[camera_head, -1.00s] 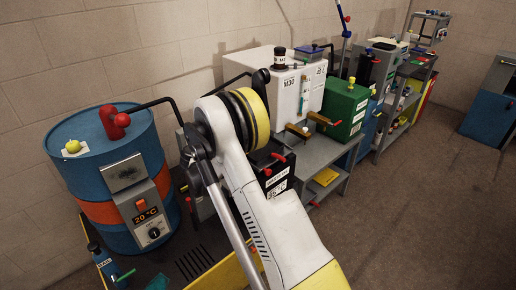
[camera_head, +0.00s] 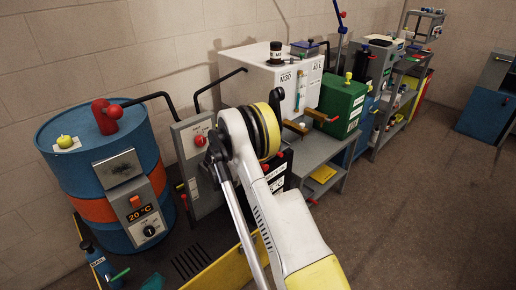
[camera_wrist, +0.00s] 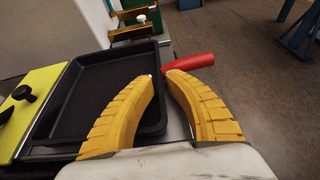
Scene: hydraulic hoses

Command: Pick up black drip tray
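The black drip tray (camera_wrist: 100,85) is a shallow rectangular pan with a raised rim, in the left half of the wrist view. My gripper (camera_wrist: 161,75) has two curved yellow fingers at the tray's right rim. The left finger reaches over the inside of the tray, and the right finger is just outside the rim. The fingertips are close together with a narrow gap around the rim; whether they touch it I cannot tell. In the head view I cannot make out the tray, and my gripper is out of sight behind my arm.
A red handle (camera_wrist: 195,62) lies just beyond the right fingertip. A yellow panel with black knobs (camera_wrist: 30,105) borders the tray on the left. White equipment (camera_wrist: 95,20) with brass-coloured bars stands beyond it. Open floor (camera_wrist: 245,60) is to the right. A blue drum (camera_head: 130,215) stands left.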

